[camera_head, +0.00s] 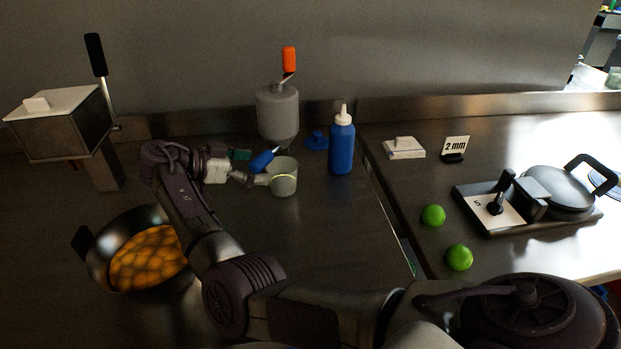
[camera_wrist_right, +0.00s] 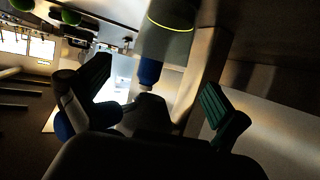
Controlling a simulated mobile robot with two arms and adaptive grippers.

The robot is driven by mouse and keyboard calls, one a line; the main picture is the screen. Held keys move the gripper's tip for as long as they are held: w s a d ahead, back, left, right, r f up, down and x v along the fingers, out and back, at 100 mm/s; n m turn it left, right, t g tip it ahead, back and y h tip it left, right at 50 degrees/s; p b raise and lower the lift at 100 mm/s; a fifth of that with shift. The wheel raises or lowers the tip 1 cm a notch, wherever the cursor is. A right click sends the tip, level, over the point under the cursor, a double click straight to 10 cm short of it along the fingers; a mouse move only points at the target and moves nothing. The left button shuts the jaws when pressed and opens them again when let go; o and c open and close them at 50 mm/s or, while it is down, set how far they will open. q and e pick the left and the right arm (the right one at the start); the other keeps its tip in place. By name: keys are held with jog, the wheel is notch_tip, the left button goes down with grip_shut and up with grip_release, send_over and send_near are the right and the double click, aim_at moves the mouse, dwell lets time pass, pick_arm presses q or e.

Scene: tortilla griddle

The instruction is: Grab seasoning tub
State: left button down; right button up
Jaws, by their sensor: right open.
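The seasoning tub appears to be the small grey open tub (camera_head: 284,180) with a yellow-green line near its rim, standing on the steel counter. My right gripper (camera_head: 252,169) is just left of it, open, with nothing seen between the fingers. In the right wrist view, the open fingers (camera_wrist_right: 155,95) have green pads, and the tub (camera_wrist_right: 172,14) shows only partly at the top edge, beyond the fingertips. I cannot tell whether a finger touches the tub. My left gripper is not in view.
A blue bottle (camera_head: 342,148) stands right of the tub, and a grey canister (camera_head: 277,114) with an orange handle is behind it. A pan (camera_head: 97,262) of orange food lies front left. Two limes (camera_head: 433,215) and a black press (camera_head: 571,192) are on the right counter.

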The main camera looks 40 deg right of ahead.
aim_at(294, 167)
jog(key=shift+s+d+f+p, duration=0.1)
jog(key=shift+d+f+p, duration=0.1)
jog(key=shift+d+p, duration=0.35)
jog(key=p+x, duration=0.2)
jog(key=x, duration=0.3)
jog(key=shift+d, duration=0.4)
jog(key=shift+d+f, duration=0.15)
jog(key=shift+f, duration=0.05)
jog(key=c, duration=1.1)
jog(key=shift+r, duration=0.1)
